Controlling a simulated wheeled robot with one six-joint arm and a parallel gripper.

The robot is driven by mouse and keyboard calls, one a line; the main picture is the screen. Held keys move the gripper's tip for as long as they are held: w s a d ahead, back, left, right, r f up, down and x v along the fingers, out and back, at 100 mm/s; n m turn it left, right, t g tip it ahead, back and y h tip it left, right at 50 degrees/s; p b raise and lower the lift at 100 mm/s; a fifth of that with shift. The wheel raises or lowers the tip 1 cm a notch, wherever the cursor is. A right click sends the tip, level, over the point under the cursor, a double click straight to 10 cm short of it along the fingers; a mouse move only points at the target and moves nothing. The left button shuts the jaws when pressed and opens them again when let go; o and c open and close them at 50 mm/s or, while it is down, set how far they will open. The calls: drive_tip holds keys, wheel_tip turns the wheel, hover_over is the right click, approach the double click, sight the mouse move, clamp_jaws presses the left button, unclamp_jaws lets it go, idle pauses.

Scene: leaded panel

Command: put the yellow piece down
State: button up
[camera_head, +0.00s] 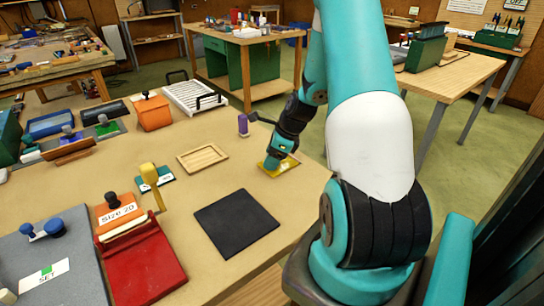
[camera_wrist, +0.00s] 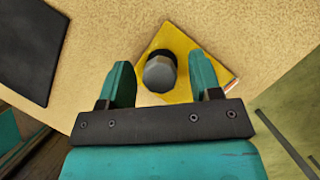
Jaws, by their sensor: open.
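The yellow piece (camera_head: 265,171) lies flat on the tan table near its right edge, below my gripper (camera_head: 278,160). In the wrist view the yellow piece (camera_wrist: 180,38) is a square plate with a grey, round-topped knob (camera_wrist: 160,73) standing on it. My gripper (camera_wrist: 161,75) is open, with one teal finger on each side of the knob and a visible gap to each. The fingers and gripper body hide part of the plate.
A black square mat (camera_head: 237,224) and a shallow wooden tray (camera_head: 202,157) lie nearby, with bare tabletop between. A purple-knobbed piece (camera_head: 243,126) stands behind. A red box (camera_head: 142,262) and an orange block (camera_head: 153,113) are farther left. The table edge is close on the right.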

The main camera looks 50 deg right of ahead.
drive_tip(key=b+v, duration=0.1)
drive_tip(key=v, duration=1.1)
drive_tip(key=w+a+r+n+g+y, duration=0.1)
drive_tip(key=a+r+n, duration=0.2)
drive_tip(key=a+n, duration=0.75)
drive_tip(key=w+a+r+n+g, duration=0.1)
drive_tip(key=a+r+n, duration=0.45)
drive_tip(key=a, duration=0.85)
drive_tip(key=s+a+r+n+g, duration=0.1)
drive_tip(key=s+a+n+g, duration=0.1)
drive_tip(key=s+a+n, duration=1.2)
drive_tip(key=a+n, duration=0.1)
drive_tip(key=n, duration=0.6)
drive_tip(key=shift+a+y, duration=0.3)
drive_tip(key=shift+a, duration=0.1)
drive_tip(key=shift+s+r, duration=0.1)
drive_tip(key=shift+r, duration=0.05)
